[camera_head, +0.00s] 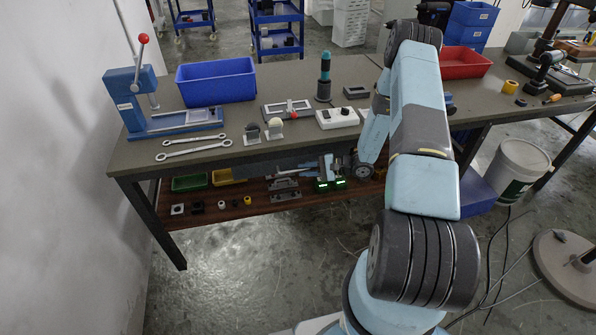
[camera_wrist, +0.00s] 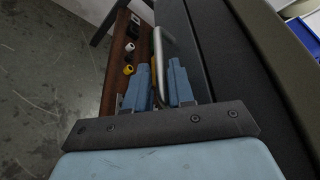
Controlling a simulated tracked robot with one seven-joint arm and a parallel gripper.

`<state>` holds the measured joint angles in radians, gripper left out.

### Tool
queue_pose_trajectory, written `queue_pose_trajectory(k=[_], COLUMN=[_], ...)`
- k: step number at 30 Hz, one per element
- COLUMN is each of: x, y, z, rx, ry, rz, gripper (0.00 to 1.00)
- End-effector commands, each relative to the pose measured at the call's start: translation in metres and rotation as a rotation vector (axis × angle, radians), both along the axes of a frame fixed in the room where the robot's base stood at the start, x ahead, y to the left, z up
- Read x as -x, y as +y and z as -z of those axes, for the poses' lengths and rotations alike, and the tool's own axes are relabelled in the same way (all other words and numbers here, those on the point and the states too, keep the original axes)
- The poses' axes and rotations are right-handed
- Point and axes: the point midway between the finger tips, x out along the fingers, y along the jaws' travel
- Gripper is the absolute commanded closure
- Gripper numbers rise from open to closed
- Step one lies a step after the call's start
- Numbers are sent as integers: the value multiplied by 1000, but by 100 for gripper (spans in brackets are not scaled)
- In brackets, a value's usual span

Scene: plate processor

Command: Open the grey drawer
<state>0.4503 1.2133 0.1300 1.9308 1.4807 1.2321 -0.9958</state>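The grey drawer (camera_head: 250,165) is a dark front under the table top, partly hidden by my arm. In the wrist view its dark face (camera_wrist: 198,55) runs along the right of my fingers. Its silver bar handle (camera_wrist: 158,47) reaches down between my two fingers. My gripper (camera_wrist: 160,82) has its blue fingers apart, one on each side of the handle, and looks open; contact with the handle is not clear. In the head view my gripper (camera_head: 326,168) is at the drawer front, below the table edge. The drawer looks closed.
Wrenches (camera_head: 195,149), a white box (camera_head: 337,117) and a blue bin (camera_head: 216,82) stand on the table (camera_head: 240,152). The brown lower shelf (camera_head: 235,210) holds small parts. The floor in front is clear. A white bucket (camera_head: 519,165) stands at right.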

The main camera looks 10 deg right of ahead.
Motion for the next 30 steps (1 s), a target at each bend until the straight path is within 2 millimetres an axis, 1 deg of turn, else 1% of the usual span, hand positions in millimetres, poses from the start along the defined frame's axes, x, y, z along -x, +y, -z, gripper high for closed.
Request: queue_pose_trajectory(k=[1,3,7,12,19,26,30], x=[-2,-5,-8,-10,-10,-10,-10], y=[7,15,25,30,30,30,30], z=[2,4,6,7,7,7,7], rx=[0,1,1,0,1,1,1], ry=[1,1,0,0,0,0,1], rz=[-1,-2,1,0,1,1,1], gripper=[77,77,77,77,77,99,100])
